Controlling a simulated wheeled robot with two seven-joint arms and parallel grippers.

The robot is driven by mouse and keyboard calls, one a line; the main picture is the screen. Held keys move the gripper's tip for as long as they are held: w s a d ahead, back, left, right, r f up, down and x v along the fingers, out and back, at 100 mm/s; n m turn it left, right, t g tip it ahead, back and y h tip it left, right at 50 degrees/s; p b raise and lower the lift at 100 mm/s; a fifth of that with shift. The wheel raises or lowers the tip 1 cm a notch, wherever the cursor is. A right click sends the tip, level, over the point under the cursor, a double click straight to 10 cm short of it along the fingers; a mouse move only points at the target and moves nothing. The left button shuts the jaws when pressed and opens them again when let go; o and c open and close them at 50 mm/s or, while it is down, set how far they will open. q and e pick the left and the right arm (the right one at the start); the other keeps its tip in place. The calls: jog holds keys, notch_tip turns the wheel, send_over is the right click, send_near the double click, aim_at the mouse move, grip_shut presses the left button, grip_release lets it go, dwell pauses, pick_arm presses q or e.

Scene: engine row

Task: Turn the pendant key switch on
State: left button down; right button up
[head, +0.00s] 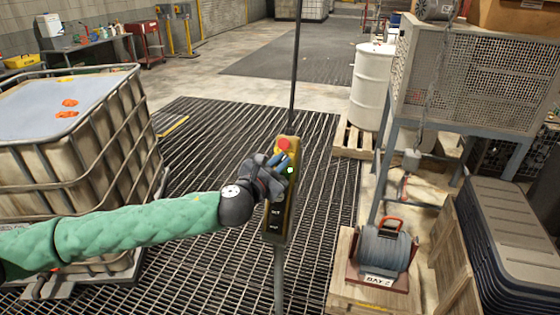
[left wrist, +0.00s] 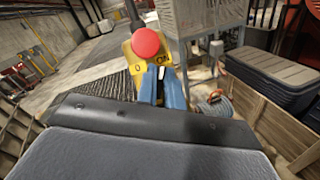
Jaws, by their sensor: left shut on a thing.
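The pendant (head: 276,222) is a yellow and dark control box hanging upright from a black cable in the middle of the head view. A red mushroom button (head: 284,144) tops it, and a small green light shows below that. In the left wrist view the red button (left wrist: 146,42) stands above a yellow plate (left wrist: 133,66) marked 0 and ON. My left gripper (head: 283,164) reaches the pendant's upper part. Its blue fingertips (left wrist: 163,84) are shut in front of the plate, between the two marks. The key switch itself is hidden behind them. My right gripper is not in view.
A caged liquid tank (head: 75,140) stands at left. Floor grating (head: 215,130) is open around the pendant.

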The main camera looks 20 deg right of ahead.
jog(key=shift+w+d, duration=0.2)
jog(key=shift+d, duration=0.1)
pick_arm(q)
jog(key=c, duration=1.5)
grip_release()
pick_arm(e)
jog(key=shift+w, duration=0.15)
pick_arm(q)
jog(key=shift+s+a+f+b, duration=0.1)
jog(key=shift+s+a+b, duration=0.1)
jog(key=shift+a+b, duration=0.1)
jog(key=shift+b+v, duration=1.7)
jog(key=shift+v, duration=1.75)
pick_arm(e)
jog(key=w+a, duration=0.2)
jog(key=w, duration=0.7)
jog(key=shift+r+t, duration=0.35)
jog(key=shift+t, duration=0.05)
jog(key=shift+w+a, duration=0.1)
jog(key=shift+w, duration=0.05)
